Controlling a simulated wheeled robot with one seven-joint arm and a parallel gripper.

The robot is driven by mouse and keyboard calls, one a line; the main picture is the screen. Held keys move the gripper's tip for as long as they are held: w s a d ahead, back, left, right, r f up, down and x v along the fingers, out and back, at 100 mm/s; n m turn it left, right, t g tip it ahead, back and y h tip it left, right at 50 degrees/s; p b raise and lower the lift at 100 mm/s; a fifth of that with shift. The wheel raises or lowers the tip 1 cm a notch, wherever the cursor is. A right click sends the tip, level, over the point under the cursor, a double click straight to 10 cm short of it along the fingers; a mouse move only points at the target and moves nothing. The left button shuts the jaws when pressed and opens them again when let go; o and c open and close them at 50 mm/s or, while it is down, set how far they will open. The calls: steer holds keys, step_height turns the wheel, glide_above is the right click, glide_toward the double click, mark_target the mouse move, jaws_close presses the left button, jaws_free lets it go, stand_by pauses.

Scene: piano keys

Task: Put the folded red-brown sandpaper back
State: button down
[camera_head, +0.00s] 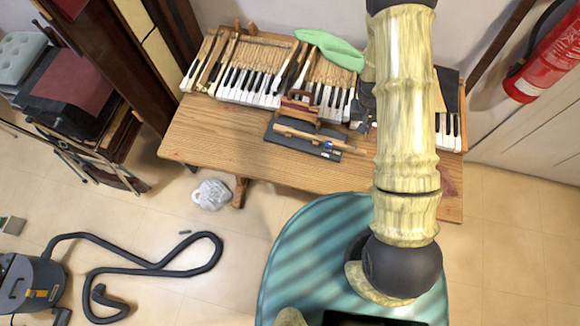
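A red-brown piece (299,108) that looks like the folded sandpaper is on the wooden table (205,140), at the front edge of the piano keys. It is small here, and its folds cannot be made out. A dark grey flat thing (283,141) lies just in front of it, with a light wooden stick (308,136) across it. My upright arm covers the right part of the table and keys.
A red fire extinguisher (548,62) hangs at right. A vacuum cleaner (30,283) with its hose (150,268) and a whitish lump (211,194) lie on the floor. The table's front left is clear.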

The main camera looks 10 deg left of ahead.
steer(key=s+a+b, duration=0.1)
steer(key=s+a, duration=0.5)
steer(key=a, duration=0.6)
steer(key=s+a+b, duration=0.1)
steer(key=s+a, duration=0.5)
steer(key=a, duration=0.6)
steer(key=shift+a+m, duration=0.4)
steer(key=shift+f+p, duration=0.8)
steer(key=shift+f, duration=2.05)
steer(key=shift+s+f+p, duration=0.1)
steer(key=shift+f+p, duration=0.55)
steer(key=shift+f, duration=1.45)
